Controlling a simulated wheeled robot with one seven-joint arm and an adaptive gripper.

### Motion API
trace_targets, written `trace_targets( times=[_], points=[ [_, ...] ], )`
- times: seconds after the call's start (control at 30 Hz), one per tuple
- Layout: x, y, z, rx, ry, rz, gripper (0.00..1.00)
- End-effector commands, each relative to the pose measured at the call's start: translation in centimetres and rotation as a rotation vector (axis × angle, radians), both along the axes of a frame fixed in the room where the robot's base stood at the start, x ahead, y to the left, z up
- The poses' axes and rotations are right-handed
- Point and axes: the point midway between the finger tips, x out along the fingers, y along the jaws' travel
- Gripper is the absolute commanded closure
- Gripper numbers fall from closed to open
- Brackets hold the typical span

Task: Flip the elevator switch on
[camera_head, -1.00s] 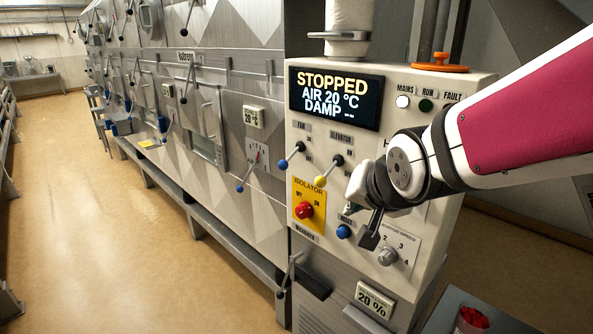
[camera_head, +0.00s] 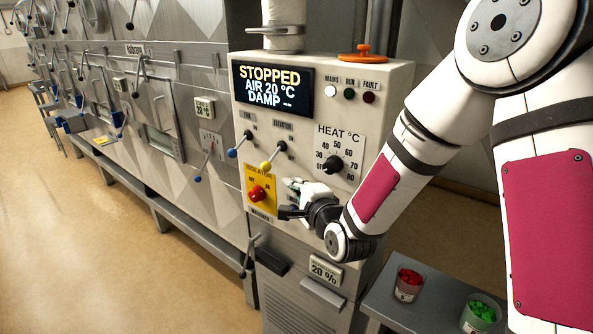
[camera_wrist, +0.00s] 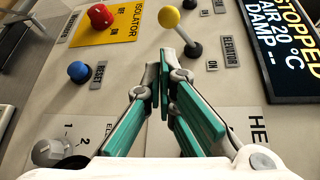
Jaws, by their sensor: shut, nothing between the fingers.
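The elevator switch (camera_head: 272,157) is a lever with a yellow ball knob on the grey control panel, below the display. Its knob hangs down and to the left in the head view, away from the ON label. In the wrist view the elevator switch (camera_wrist: 183,32) stands just beyond my fingertips, with its ELEVATOR label beside it. My gripper (camera_wrist: 161,79) is shut and empty, its teal-padded fingers together. A visible gap separates the fingertips from the lever. In the head view my gripper (camera_head: 287,212) is below and right of the knob, close to the panel.
A blue-knobbed fan lever (camera_head: 240,144) is left of the switch. The red isolator knob (camera_head: 257,193) on its yellow plate is just below. The heat dial (camera_head: 333,165) is to the right. A blue reset button (camera_wrist: 78,71) shows near my fingers. The display (camera_head: 272,87) reads STOPPED.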

Motion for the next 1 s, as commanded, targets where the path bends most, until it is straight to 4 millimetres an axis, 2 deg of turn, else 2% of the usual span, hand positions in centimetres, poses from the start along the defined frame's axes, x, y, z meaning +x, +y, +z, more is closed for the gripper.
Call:
trace_targets(
  times=[0.17, 0.57, 0.77, 1.0],
  points=[
    [0.0, 0.3, -0.2, 0.065, -0.007, -0.007, 1.0],
    [0.3, 0.4, -0.2, 0.068, -0.008, -0.008, 1.0],
    [2.4, 1.3, -0.4, 0.068, -0.008, -0.008, 1.0],
    [6.3, 2.9, -0.8, 0.068, -0.008, -0.007, 1.0]
  ],
)
